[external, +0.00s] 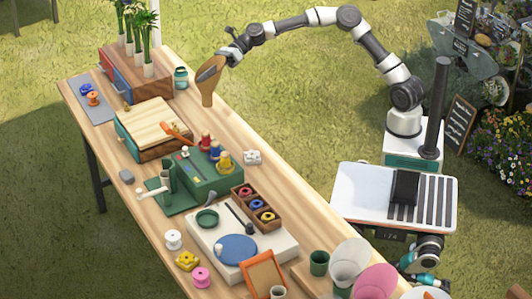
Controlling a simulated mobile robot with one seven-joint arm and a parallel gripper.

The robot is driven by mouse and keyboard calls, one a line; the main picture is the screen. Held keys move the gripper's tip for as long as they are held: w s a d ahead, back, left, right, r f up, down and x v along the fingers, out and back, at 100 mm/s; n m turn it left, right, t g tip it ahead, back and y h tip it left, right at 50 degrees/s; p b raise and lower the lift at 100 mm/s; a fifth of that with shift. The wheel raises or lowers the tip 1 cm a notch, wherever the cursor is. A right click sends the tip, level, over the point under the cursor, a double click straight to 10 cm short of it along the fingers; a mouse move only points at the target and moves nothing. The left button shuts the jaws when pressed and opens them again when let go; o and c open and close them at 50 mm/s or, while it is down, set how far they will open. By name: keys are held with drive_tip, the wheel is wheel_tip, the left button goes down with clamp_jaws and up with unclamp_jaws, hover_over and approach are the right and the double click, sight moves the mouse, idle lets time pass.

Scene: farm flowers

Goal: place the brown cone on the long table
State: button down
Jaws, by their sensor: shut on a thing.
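The brown cone (207,93) is tan-brown, wide at the top and narrower toward the bottom. My gripper (212,68) is shut on its upper part, and dark gripper parts cover some of the cone. The cone is roughly upright at the far right side of the long table (226,117). I cannot tell from this view whether its lower end touches the tabletop or hangs just above it. The long table has a light wood top and runs from the upper left to the lower right.
A teal jar (181,78) and a wooden box with potted plants (138,80) stand left of the cone. A wooden-lidded box (158,119), a green case (199,176) and a spool tray (256,205) crowd the middle. Bare wood shows along the right edge.

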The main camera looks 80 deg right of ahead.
drive_tip(key=d+b, duration=0.2)
drive_tip(key=d, duration=0.9)
wheel_tip(320, 180, down, 20)
drive_tip(key=b, duration=0.3)
drive_tip(key=shift+r+t, duration=0.25)
drive_tip(key=shift+t, duration=0.05)
drive_tip(key=shift+s+f, duration=0.1)
drive_tip(key=c, duration=1.8)
unclamp_jaws()
drive_tip(key=p+v, duration=0.2)
drive_tip(key=v, duration=1)
drive_tip(key=shift+r, duration=0.3)
